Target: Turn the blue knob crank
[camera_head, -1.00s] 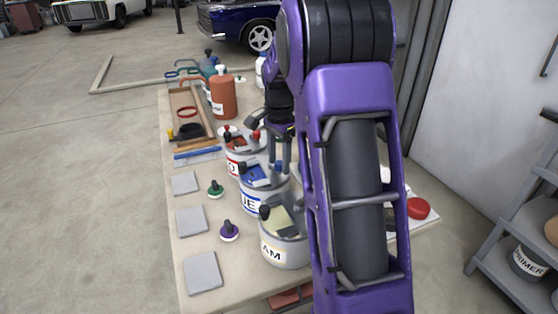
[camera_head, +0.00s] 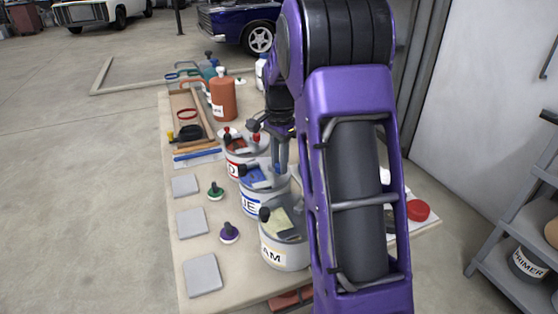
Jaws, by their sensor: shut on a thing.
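The can with the blue label (camera_head: 249,205) stands in the middle of a row of three paint cans on the bench. Its lid carries a blue patch (camera_head: 257,178) and a black knob at its left edge. My gripper (camera_head: 281,168) points down over the right rear part of this lid. Its fingers are shut on the crank there, though the grip itself is too small and partly hidden to see clearly. My purple arm covers the area to the right of the can.
A green knob (camera_head: 215,191) and a purple knob (camera_head: 229,234) lie left. An orange bottle (camera_head: 223,98) stands farther back.

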